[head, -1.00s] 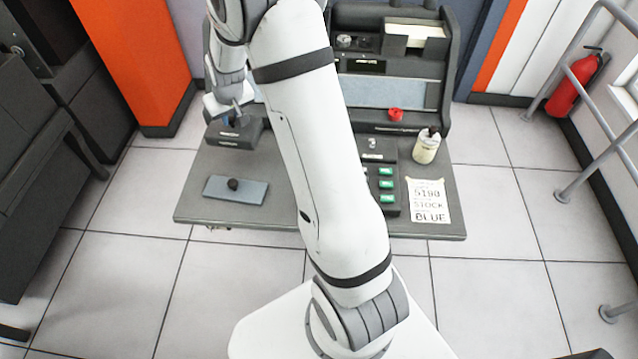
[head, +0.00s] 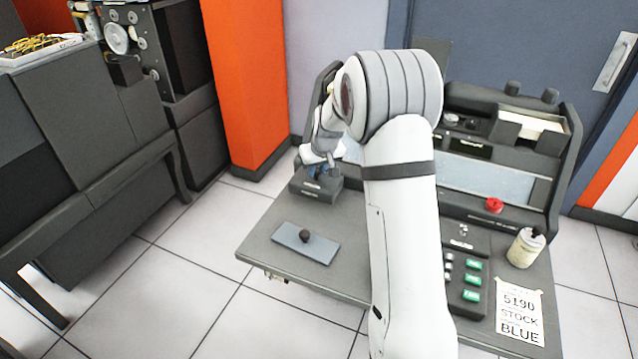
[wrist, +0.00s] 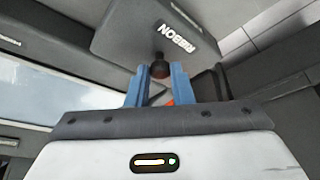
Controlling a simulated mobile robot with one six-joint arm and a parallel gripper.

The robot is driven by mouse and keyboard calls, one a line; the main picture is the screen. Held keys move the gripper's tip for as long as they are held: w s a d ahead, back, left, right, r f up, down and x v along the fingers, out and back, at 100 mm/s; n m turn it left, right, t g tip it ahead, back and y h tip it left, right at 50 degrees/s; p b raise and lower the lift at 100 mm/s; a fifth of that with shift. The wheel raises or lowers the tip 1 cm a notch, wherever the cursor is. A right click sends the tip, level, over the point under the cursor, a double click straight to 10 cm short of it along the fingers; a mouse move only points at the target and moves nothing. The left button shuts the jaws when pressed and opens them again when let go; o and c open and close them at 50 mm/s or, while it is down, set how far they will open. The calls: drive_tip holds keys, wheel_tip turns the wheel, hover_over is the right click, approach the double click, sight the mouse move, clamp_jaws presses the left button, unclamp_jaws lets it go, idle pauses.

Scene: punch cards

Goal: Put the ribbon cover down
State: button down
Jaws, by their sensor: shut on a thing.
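The ribbon cover (wrist: 130,30) is a dark grey plate marked RIBBON, with a dark round knob near its edge in the wrist view. My gripper (wrist: 159,74) has its two blue fingers shut on that knob. In the head view my gripper (head: 318,170) is low at the back left of the desk, right over a dark labelled block. The cover is hard to tell from that block there. I cannot tell whether the cover rests on something or hangs just clear.
A blue-grey plate with a dark knob (head: 305,246) lies at the desk's (head: 262,240) front left. A bottle (head: 524,248), a paper sign (head: 519,316), green keys (head: 472,280) and a red button (head: 493,205) are on the right. A dark cabinet (head: 110,130) stands left.

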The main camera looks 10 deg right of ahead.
sight(317, 181)
drive_tip(key=shift+f, duration=1.95)
drive_tip(key=shift+f, duration=0.2)
drive_tip(key=c, duration=1.3)
unclamp_jaws()
drive_tip(key=shift+r, duration=0.1)
drive_tip(key=a+v, duration=0.1)
drive_tip(key=v, duration=1)
drive_tip(key=s+r, duration=0.2)
drive_tip(key=s, duration=0.9)
drive_tip(key=s+a+r+m+g, duration=0.1)
drive_tip(key=s, duration=1.1)
drive_tip(key=s+r+g, duration=0.1)
drive_tip(key=s+r, duration=0.1)
drive_tip(key=s, duration=0.9)
drive_tip(key=shift+s+a+r+m+h, duration=0.2)
drive_tip(key=shift+r+m+h, duration=0.1)
drive_tip(key=shift+m, duration=0.1)
